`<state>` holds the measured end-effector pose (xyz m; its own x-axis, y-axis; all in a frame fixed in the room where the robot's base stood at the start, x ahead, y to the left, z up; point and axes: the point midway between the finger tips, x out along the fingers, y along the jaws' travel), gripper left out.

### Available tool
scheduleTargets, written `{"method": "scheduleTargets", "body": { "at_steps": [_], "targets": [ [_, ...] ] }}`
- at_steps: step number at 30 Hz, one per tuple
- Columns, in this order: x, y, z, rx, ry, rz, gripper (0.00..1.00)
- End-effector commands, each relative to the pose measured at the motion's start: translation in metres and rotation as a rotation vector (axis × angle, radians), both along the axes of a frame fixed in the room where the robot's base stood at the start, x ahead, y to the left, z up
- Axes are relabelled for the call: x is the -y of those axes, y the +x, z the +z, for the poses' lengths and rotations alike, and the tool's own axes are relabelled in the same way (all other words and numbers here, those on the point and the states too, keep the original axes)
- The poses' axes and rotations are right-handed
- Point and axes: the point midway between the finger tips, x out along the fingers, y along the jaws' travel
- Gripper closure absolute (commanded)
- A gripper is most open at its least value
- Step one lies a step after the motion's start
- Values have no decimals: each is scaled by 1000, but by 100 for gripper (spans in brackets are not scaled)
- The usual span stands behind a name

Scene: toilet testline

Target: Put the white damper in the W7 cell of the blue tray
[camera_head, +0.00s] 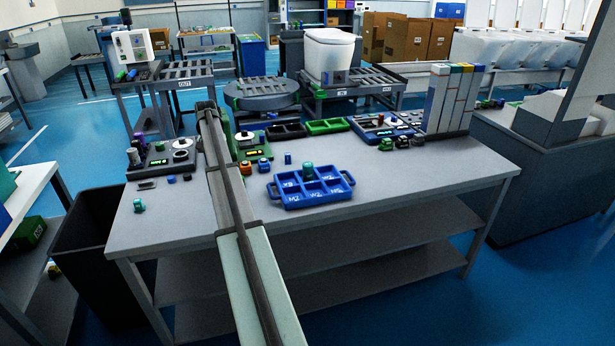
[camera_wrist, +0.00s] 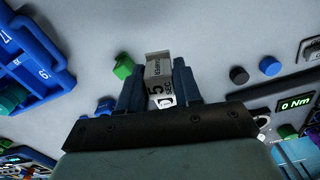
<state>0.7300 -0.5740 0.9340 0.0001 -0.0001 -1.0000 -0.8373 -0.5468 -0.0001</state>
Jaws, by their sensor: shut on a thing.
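My gripper (camera_wrist: 159,84) is shut on a small white-grey damper (camera_wrist: 157,68) with dark print, held between the two fingers in the wrist view. In the head view my own arm hides the gripper and the damper. The blue tray (camera_head: 312,203) lies on the table right of my arm, with several cells and a handle at each end. A teal-green piece (camera_head: 308,171) stands in a back cell. Front labels show but are too small to read surely. Part of the tray (camera_wrist: 45,88) also shows at upper left in the wrist view, apart from the gripper.
Near the gripper are a green block (camera_wrist: 123,66), a blue piece (camera_wrist: 105,106), a dark cap (camera_wrist: 239,75) and a blue cap (camera_wrist: 270,66). A torque display (camera_wrist: 295,103) is at right. The table's front (camera_head: 390,201) right of the tray is clear; tall cartons (camera_head: 447,100) stand behind.

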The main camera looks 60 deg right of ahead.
Motion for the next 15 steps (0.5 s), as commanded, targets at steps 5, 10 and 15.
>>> {"method": "scheduleTargets", "body": {
  "at_steps": [5, 10, 15],
  "targets": [
    [46, -42, 0, 0, 0, -70, 96],
    [96, -92, 1, 1, -1, -150, 96],
    [144, -146, 2, 1, -2, -230, 96]
  ]
}}
